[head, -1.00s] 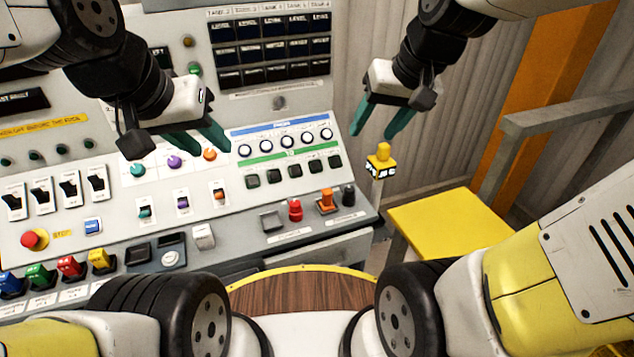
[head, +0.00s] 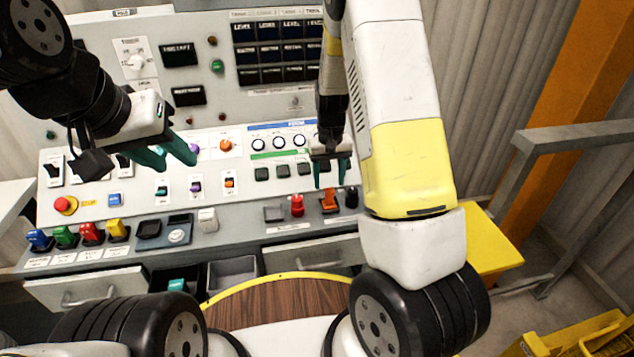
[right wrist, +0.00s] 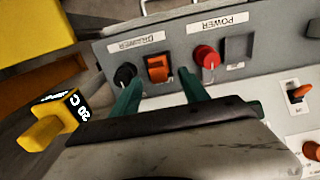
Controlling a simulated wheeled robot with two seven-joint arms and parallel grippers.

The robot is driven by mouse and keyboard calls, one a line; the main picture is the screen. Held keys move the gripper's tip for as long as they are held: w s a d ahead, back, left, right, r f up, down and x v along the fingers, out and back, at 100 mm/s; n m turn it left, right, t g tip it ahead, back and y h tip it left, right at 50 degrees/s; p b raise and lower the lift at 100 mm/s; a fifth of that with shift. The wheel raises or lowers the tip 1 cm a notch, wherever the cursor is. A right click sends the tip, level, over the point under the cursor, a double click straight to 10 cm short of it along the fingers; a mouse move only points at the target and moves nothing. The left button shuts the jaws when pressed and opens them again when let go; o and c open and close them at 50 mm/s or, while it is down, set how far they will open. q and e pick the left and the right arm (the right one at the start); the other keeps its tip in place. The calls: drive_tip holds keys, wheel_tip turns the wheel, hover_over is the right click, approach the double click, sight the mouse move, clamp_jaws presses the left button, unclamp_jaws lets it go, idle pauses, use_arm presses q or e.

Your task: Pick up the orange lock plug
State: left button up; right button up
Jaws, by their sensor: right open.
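My left gripper (head: 165,156) is open and empty in front of the panel's left part.
A round wooden top (head: 280,297) lies before the panel. A yellow stand (head: 490,240) is at right.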

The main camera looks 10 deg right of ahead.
sight(329, 190)
drive_tip(key=f, duration=0.6)
drive_tip(key=shift+w+d+f, duration=0.2)
drive_tip(key=shift+f, duration=0.15)
clamp_jaws()
